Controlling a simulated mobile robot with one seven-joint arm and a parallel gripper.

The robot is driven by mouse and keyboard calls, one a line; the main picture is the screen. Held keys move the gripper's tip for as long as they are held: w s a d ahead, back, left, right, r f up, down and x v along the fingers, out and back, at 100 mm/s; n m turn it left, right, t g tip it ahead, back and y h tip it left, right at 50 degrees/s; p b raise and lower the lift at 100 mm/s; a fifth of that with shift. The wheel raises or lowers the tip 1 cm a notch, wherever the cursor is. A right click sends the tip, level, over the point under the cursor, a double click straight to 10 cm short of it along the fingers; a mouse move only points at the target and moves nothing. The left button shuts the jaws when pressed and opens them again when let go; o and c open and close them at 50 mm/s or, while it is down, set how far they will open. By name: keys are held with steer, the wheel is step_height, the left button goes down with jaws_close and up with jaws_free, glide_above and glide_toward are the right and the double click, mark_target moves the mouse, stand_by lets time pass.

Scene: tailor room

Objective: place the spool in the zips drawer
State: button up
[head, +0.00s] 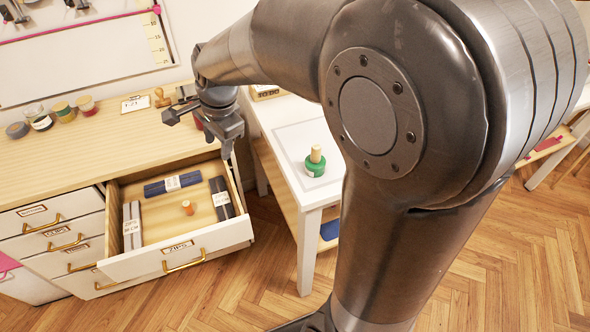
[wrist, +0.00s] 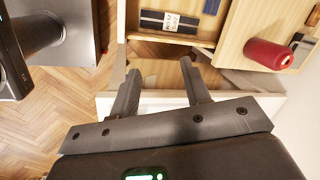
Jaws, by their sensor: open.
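The zips drawer (head: 205,240) is pulled open, with a "ZIPS" label on its front. Inside it a small orange-brown spool (head: 187,207) stands on the bare wooden bottom, among banded zip packs. My gripper (head: 228,152) is above the drawer's back right side, apart from the spool. In the wrist view my gripper (wrist: 160,68) is open, with nothing between its fingers.
A green object with a wooden top (head: 315,165) stands on the white table (head: 285,115) right of the drawer. Jars (head: 63,112) and a stamp (head: 161,97) stand farther back. The floor before the drawer is clear.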

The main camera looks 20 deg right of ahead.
steer(key=s+d+r+n+t, duration=0.1)
steer(key=s+d+r+n, duration=0.1)
steer(key=s, duration=0.4)
steer(key=s+d+r+n+t+h, duration=0.1)
steer(key=s+d+r+n, duration=0.1)
steer(key=s+d+n, duration=0.3)
steer(key=s+d+r+n+t, duration=0.1)
steer(key=s+d+r+n, duration=0.1)
steer(key=s+n, duration=0.4)
steer(key=shift+s+d+h, duration=0.4)
steer(key=shift+s+d, duration=0.3)
steer(key=shift+s, duration=0.45)
steer(key=shift+c, duration=0.2)
